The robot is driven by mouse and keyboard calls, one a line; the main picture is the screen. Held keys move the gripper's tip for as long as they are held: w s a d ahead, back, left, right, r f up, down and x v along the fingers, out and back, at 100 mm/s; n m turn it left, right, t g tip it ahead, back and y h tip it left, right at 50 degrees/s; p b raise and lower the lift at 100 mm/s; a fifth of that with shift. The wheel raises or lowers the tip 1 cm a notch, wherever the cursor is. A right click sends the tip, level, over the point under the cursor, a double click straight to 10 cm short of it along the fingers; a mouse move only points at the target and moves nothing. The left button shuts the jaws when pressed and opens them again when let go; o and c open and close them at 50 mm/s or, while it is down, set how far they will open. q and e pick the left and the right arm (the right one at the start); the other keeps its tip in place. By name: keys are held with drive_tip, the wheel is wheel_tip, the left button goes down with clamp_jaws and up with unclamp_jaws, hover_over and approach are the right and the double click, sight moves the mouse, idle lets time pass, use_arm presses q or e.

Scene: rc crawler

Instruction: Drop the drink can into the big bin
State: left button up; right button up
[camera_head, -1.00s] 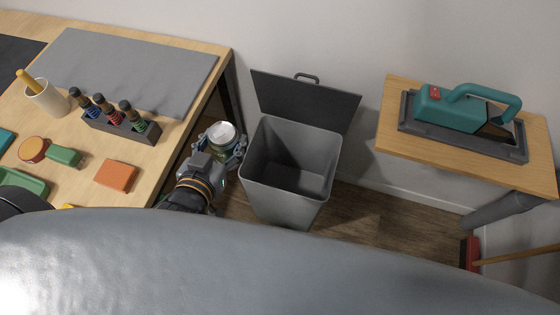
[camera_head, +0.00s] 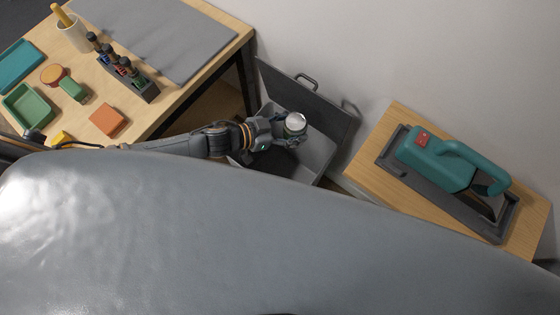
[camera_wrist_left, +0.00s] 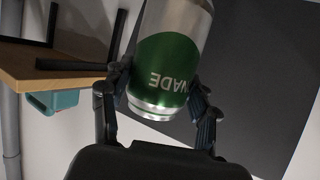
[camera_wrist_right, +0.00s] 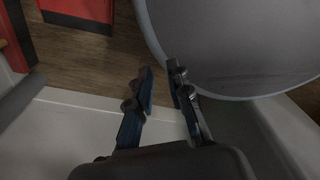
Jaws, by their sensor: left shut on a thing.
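The drink can (camera_head: 295,124) is silver with a green band and shows its pale top in the head view. My left gripper (camera_head: 289,134) is shut around it. The left wrist view shows the can (camera_wrist_left: 172,60) between both fingers (camera_wrist_left: 160,92), with white letters on the green. The big bin (camera_head: 319,152) is grey, with its dark lid (camera_head: 318,103) raised at the back. In the head view the can and gripper overlap the bin's opening, and my arm and body hide its front. My right gripper (camera_wrist_right: 160,73) is empty, its fingertips a narrow gap apart.
A workbench (camera_head: 165,118) at left holds a grey mat, a bottle rack, a cup and small coloured items. A small wooden table (camera_head: 370,180) at right carries a teal tool (camera_head: 440,160) on a dark tray. A red object (camera_wrist_right: 80,10) stands on the floor in the right wrist view.

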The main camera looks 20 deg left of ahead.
use_arm(q)
drive_tip(key=w+a+f+b, duration=0.1)
drive_tip(key=a+f+b, duration=0.3)
drive_tip(key=f+b, duration=0.2)
wheel_tip(320, 180, down, 2)
drive_tip(key=shift+a+h, duration=0.3)
drive_tip(key=shift+a, duration=0.05)
use_arm(e)
drive_tip(key=f, duration=0.2)
drive_tip(key=d+f, duration=0.1)
drive_tip(key=w+f, duration=0.1)
drive_tip(key=f, duration=0.1)
drive_tip(key=shift+d+f, duration=0.2)
drive_tip(key=shift+f, duration=0.15)
use_arm(q)
drive_tip(key=shift+w, duration=0.1)
drive_tip(key=o, duration=0.9)
drive_tip(key=shift+c, duration=0.2)
use_arm(e)
drive_tip(key=shift+a, duration=0.2)
use_arm(q)
drive_tip(key=v, duration=1.2)
drive_tip(key=shift+r, duration=0.2)
use_arm(e)
drive_tip(key=shift+s+d, duration=0.1)
drive_tip(key=shift+d, duration=0.05)
